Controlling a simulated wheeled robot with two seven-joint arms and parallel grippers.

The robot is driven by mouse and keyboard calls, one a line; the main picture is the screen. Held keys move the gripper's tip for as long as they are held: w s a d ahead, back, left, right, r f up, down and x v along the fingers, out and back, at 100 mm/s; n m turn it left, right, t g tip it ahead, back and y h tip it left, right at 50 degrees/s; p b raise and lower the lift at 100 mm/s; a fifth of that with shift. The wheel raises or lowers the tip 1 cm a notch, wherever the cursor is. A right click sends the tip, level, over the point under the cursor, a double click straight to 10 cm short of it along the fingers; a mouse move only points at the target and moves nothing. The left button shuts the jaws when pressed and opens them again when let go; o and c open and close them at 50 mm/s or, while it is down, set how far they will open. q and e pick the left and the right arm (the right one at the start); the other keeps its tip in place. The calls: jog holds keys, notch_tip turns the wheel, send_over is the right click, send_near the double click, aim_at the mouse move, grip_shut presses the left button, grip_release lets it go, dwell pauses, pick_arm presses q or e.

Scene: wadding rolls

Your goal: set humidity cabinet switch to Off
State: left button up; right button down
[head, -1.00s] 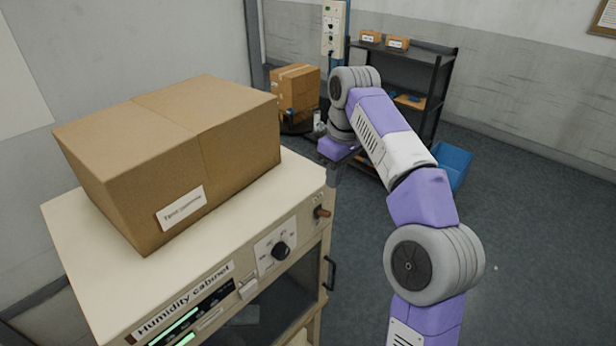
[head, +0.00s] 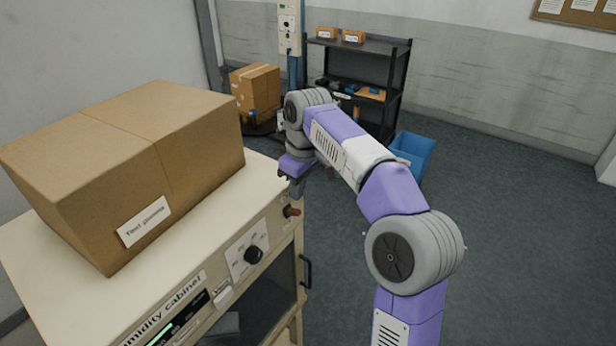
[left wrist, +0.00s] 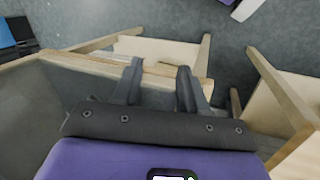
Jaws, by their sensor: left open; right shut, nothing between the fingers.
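The humidity cabinet (head: 215,252) is cream, with a name label on its front at the lower left of the head view. On its front panel is a black rotary knob (head: 253,255) on a white plate with small marks too small to read. A small reddish-brown knob (head: 292,211) sticks out near the panel's right end. My right gripper (head: 297,188) is shut and empty, pointing down just above and behind the reddish-brown knob; contact cannot be told. My left gripper (left wrist: 158,74) is open and empty in the left wrist view, above wooden frame parts.
A large cardboard box (head: 130,165) stands on the cabinet top. A dark door handle (head: 306,271) projects from the cabinet front. The floor at right is clear.

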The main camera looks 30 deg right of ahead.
aim_at(294, 211)
jog(key=f, duration=0.1)
jog(key=w+f+b, duration=0.1)
jog(key=f, duration=0.1)
jog(key=shift+a+f+b, duration=0.1)
jog(key=shift+a+b, duration=0.05)
jog(key=shift+b, duration=0.15)
jog(key=shift+f, duration=0.25)
jog(key=shift+s+f+b, duration=0.15)
jog(key=shift+b, duration=0.3)
pick_arm(q)
notch_tip(294, 211, down, 4)
jog(key=shift+w+r, duration=0.15)
